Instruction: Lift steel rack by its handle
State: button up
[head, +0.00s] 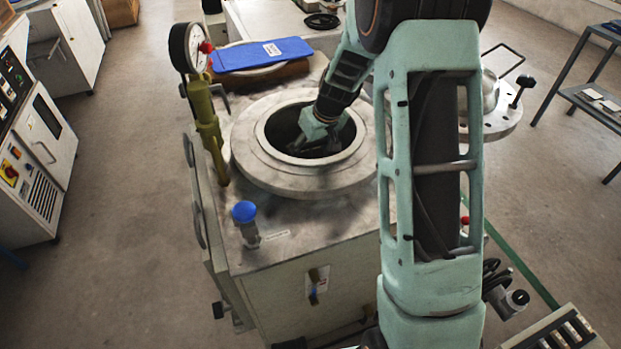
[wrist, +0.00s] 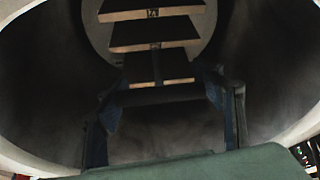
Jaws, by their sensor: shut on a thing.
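My gripper (head: 319,138) reaches down into the round opening of the testing vessel (head: 262,160). In the wrist view its two dark fingers come in from the left and right, and my gripper (wrist: 166,92) is shut on a dark bar, which looks like the handle of the steel rack (wrist: 160,97). Several tiles (wrist: 155,37) with pale brown edges show one beyond another inside the vessel; one carries a small label. Most of the rack is hidden in shadow and behind my gripper. I cannot tell whether the rack is off the vessel floor.
The vessel's metal rim (head: 250,150) closely surrounds my gripper. A pressure gauge (head: 188,48) on a yellow-green stem and a blue-capped valve (head: 245,222) stand beside it. A blue pad (head: 262,54) lies behind, and a round lid (head: 497,112) is at the right.

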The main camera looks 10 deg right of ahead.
jog(key=c, duration=1.1)
grip_shut()
jog(key=shift+w+r, duration=0.25)
jog(key=shift+r, duration=0.05)
